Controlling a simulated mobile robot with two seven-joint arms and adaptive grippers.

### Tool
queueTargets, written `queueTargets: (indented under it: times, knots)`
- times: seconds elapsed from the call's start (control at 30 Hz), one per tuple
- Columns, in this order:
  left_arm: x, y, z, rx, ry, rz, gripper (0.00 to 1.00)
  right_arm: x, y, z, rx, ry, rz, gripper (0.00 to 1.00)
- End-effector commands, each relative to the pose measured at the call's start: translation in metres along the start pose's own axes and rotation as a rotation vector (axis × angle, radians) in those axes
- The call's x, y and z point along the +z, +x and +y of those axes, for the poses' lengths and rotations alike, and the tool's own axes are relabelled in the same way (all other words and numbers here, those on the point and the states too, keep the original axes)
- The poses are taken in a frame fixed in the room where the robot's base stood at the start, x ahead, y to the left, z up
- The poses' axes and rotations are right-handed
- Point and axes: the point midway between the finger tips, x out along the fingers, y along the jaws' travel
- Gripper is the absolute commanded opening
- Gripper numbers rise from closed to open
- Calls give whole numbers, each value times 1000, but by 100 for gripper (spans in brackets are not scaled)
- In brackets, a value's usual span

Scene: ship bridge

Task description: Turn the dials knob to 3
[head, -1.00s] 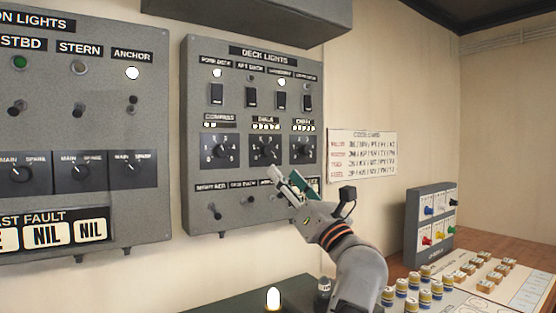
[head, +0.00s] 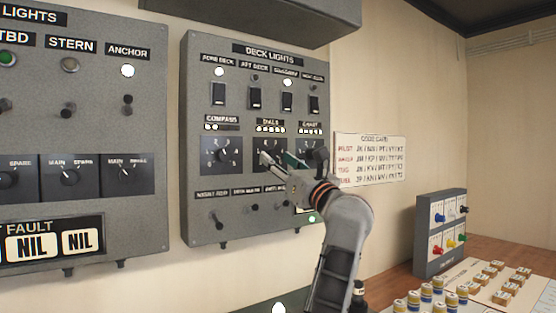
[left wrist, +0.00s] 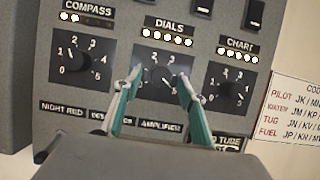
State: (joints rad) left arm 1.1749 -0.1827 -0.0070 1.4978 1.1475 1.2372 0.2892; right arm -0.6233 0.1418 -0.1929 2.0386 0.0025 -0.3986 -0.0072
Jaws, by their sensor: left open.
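The DIALS knob (left wrist: 158,78) is a dark rotary knob on a black numbered plate in the left wrist view. Its pointer seems to lean to the lower right, but the exact number is hard to read. Several small lamps (left wrist: 167,38) above it are lit. My left gripper (left wrist: 159,76) is open, with its two green-and-grey fingers on either side of the knob; I cannot tell if they touch it. In the head view my left gripper (head: 276,158) covers much of the DIALS plate (head: 270,142). My right gripper is out of view.
The COMPASS knob (left wrist: 77,65) is left of DIALS and the CHART knob (left wrist: 231,86) is right. Toggle switches (head: 219,218) sit below and rocker switches (head: 218,95) above. A code card (head: 370,160) hangs on the wall to the right.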

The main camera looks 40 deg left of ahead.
Motion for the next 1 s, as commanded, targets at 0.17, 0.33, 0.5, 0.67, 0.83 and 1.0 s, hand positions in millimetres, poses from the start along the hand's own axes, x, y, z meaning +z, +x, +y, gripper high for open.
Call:
queueTargets:
  times: [0.17, 0.33, 0.5, 0.67, 0.83, 1.0]
  knots:
    - [-1, 7, 0, -1, 2, 0, 41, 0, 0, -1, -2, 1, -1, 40]
    - [-1, 7, 0, -1, 2, 0, 41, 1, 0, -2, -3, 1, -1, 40]
    - [-1, 6, 0, -1, 2, 0, 4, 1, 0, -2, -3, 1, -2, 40]
    - [-1, 6, 0, -1, 1, 0, 2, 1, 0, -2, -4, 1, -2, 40]
    - [-2, 6, -1, 6, -15, 1, 2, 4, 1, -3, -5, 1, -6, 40]
    - [-3, 6, -3, 30, -72, 1, 2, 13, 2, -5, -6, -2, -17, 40]
